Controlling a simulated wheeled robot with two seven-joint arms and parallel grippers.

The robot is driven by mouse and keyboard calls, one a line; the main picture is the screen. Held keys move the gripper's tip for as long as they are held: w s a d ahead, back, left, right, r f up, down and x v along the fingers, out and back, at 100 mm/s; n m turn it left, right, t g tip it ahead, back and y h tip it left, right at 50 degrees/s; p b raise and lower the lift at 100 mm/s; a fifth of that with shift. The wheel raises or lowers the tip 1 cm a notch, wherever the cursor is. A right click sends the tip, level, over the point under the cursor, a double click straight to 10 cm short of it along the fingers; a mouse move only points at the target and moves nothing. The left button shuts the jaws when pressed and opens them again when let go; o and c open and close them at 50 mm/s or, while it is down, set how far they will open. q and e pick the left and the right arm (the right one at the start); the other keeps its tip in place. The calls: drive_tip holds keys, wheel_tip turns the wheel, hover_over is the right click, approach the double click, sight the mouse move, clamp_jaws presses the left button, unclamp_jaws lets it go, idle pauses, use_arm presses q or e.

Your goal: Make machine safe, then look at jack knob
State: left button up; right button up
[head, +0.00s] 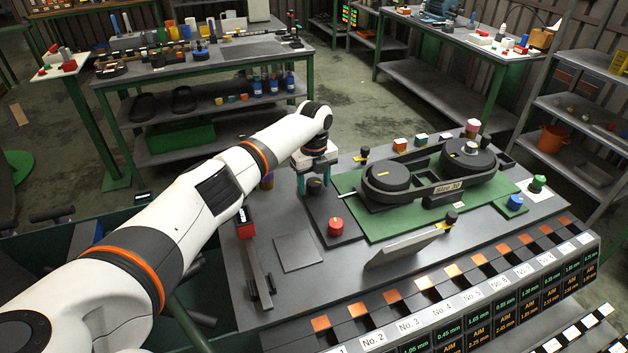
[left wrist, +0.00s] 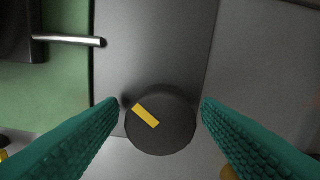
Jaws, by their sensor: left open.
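My left gripper (head: 314,178) is open, pointing down over the left part of the workbench. A dark round knob (head: 315,187) is below and between its teal fingers. In the left wrist view, a dark round knob (left wrist: 160,127) with a yellow mark shows between the open fingertips (left wrist: 160,104), with gaps on both sides. I cannot tell its height below the fingers, nor whether it is the jack knob. A red knob (head: 338,226) stands on a dark plate nearer the front. My right gripper is not in view.
A green board (head: 400,228) carries a belt-and-pulley machine (head: 388,177) right of my gripper. A metal rod (left wrist: 75,40) shows in the left wrist view. A blue knob (head: 515,202) and a green knob (head: 538,182) stand at the right. A tilted grey plate (head: 400,250) stands near the front.

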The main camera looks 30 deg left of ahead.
use_arm(q)
drive_tip(key=shift+f, duration=0.3)
drive_tip(key=c, duration=1)
